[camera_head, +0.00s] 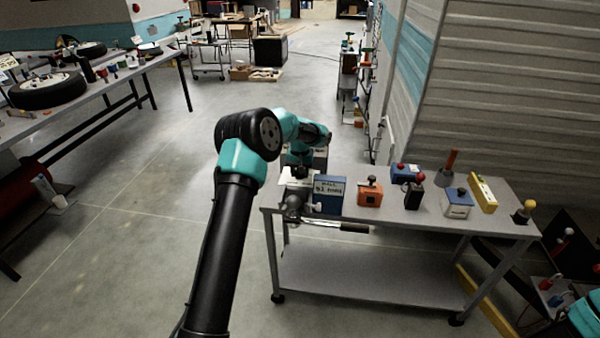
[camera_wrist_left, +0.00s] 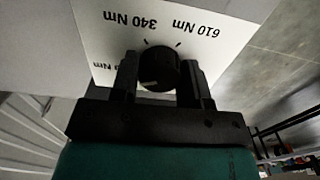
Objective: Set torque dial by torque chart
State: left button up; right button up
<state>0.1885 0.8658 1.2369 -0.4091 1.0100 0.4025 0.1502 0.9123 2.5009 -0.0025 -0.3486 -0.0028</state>
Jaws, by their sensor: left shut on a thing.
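The torque dial's round black knob (camera_wrist_left: 157,66) stands on a white plate (camera_wrist_left: 100,22) in the left wrist view. The plate carries upside-down labels "340 Nm" and "610 Nm"; a third at lower left is partly hidden. The 340 label lies just above the knob, the 610 label to its upper right. My left gripper (camera_wrist_left: 155,78) has its two fingers on either side of the knob and is shut on it. In the head view the white plate (camera_head: 291,179) is at the bench's left end. I cannot make out a torque chart.
A grey bench (camera_head: 400,222) holds an orange box (camera_head: 370,193), a white-and-blue box (camera_head: 457,205), a yellow block (camera_head: 483,193) and other small devices. A metal lever (camera_head: 340,227) sticks out at the bench front. Open floor lies left of the bench.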

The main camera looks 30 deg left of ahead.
pick_arm(q)
jog(key=m, duration=1.4)
jog(key=shift+m, duration=0.3)
dwell(0.3)
jog(key=o, duration=0.9)
jog(key=shift+o, duration=0.2)
jog(key=shift+r, duration=0.1)
notch_tip(320, 180, up, 17)
jog(key=shift+r, duration=0.15)
